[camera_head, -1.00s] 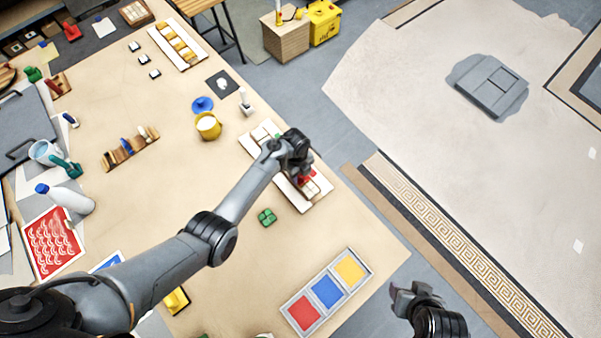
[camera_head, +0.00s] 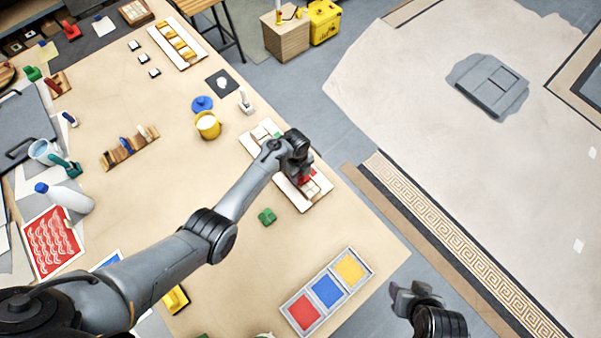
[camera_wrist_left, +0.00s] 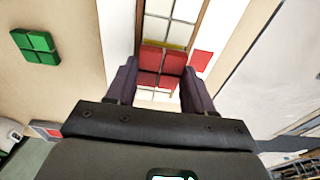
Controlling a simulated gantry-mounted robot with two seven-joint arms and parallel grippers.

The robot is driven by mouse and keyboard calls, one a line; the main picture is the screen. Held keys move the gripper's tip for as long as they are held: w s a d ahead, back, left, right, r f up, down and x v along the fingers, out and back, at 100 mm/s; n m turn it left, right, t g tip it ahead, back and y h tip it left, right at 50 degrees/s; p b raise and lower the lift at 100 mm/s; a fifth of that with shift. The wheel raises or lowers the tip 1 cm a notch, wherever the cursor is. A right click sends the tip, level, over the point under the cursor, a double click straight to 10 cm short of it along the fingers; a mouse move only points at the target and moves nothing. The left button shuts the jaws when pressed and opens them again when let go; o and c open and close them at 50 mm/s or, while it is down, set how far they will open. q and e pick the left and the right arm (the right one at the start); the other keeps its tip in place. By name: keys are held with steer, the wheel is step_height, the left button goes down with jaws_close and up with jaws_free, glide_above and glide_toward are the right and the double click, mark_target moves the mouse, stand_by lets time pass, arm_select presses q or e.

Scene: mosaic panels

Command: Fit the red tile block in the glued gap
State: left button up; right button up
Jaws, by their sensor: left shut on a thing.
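My left gripper (camera_wrist_left: 155,88) is shut on the red tile block (camera_wrist_left: 161,62), a two-by-two set of glossy red squares held between the fingertips. The white panel (camera_head: 319,201) with its wood-edged tile strip lies under the gripper, near the table's right edge. In the left wrist view the block is over the strip, with pale tiles on both sides. A yellowish band (camera_wrist_left: 164,44) shows along its far edge. The glued gap is hidden under the block, and I cannot tell whether the block is seated. My right gripper (camera_head: 400,292) hangs off the table's right edge; its fingers are unclear.
A green tile block (camera_head: 267,216) lies on the table left of the panel. A tray (camera_head: 285,308) with red, blue and yellow sections is at the front right. A yellow pot (camera_head: 208,125) and a blue lid (camera_head: 203,103) stand behind. The table between is clear.

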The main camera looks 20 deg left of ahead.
arm_select(q)
steer(key=shift+f+b, duration=0.55)
steer(key=shift+f, duration=0.25)
steer(key=o, duration=1.2)
steer(key=shift+c, duration=0.2)
steer(key=r, duration=0.3)
steer(key=r+p, duration=0.1)
steer(key=r, duration=0.2)
steer(key=a+r, duration=0.1)
steer(key=r, duration=0.2)
steer(key=shift+w+r+p, duration=0.3)
steer(key=shift+r+p, duration=0.05)
steer(key=shift+a+r, duration=0.1)
steer(key=shift+r, duration=0.5)
